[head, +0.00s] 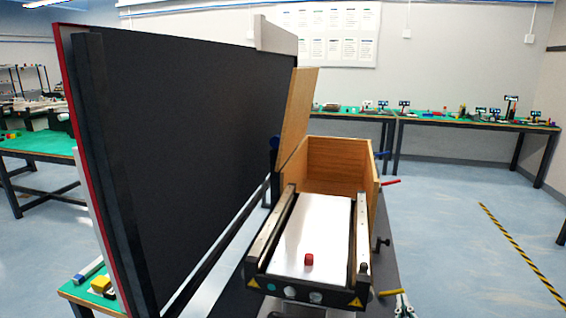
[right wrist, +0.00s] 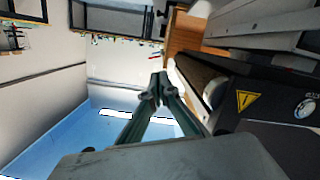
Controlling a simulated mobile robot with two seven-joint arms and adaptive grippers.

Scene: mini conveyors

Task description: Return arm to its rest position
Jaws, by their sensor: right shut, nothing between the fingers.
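My right gripper (head: 403,303) shows at the bottom edge of the head view, to the right of the mini conveyor's front end. In the right wrist view its fingertips (right wrist: 158,88) meet, with nothing between them. The rest of my right arm is out of the head view. My left gripper is not in view. The conveyor's black side with a yellow warning sign (right wrist: 246,100) stands to the right of the fingers in the right wrist view.
A wooden box (head: 340,160) stands at the conveyor's far end. A large black panel (head: 190,140) with a red edge rises on the left. Green-topped tables (head: 430,123) with small items stand at the back. Open blue floor (head: 450,240) lies to the right.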

